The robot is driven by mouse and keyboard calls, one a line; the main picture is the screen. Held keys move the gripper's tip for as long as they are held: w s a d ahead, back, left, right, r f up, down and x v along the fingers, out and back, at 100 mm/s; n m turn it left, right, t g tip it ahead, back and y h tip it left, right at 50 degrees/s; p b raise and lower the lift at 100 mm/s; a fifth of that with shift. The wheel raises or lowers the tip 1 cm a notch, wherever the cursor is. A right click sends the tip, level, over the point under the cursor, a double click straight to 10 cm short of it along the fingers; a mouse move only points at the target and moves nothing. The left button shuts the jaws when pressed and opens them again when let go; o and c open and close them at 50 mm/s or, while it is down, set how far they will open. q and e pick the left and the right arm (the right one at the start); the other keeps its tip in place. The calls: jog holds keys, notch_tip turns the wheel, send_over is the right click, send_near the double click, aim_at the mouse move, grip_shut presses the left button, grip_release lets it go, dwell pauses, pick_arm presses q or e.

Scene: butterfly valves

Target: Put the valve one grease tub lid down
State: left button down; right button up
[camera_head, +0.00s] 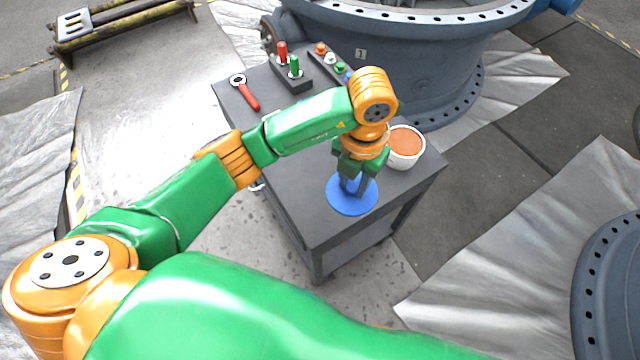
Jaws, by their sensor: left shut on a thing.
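The grease tub lid (351,205) is a flat blue disc near the front of the dark cart top (290,190). My left gripper (354,187) points down over it and is shut on its raised middle. I cannot tell whether the lid touches the cart top or is slightly above it. The white grease tub (406,150), open and full of orange-brown grease, stands behind and to the right of the gripper. The large blue-grey valve marked 1 (430,75) stands behind the cart. My right gripper is not in view.
A red-handled wrench (247,94) lies at the cart's back left. A block with red and green handles (291,72) and a strip with several coloured knobs (331,63) stand at the back. The cart's left middle is clear. Another valve (610,290) is at the right edge.

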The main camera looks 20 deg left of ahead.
pick_arm(q)
send_over(324, 196)
jog(key=f, duration=0.6)
jog(key=shift+s+d, duration=0.2)
jog(key=f, duration=0.3)
jog(key=shift+w+a+f, duration=0.1)
jog(key=shift+a, duration=0.1)
jog(key=shift+f, duration=0.25)
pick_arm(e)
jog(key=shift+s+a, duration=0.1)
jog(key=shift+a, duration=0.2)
pick_arm(q)
jog(key=shift+f, duration=0.1)
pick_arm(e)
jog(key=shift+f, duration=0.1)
pick_arm(q)
jog(key=c, duration=1)
grip_release()
jog(key=shift+f, duration=0.1)
jog(key=o, duration=0.4)
jog(key=shift+o, duration=0.2)
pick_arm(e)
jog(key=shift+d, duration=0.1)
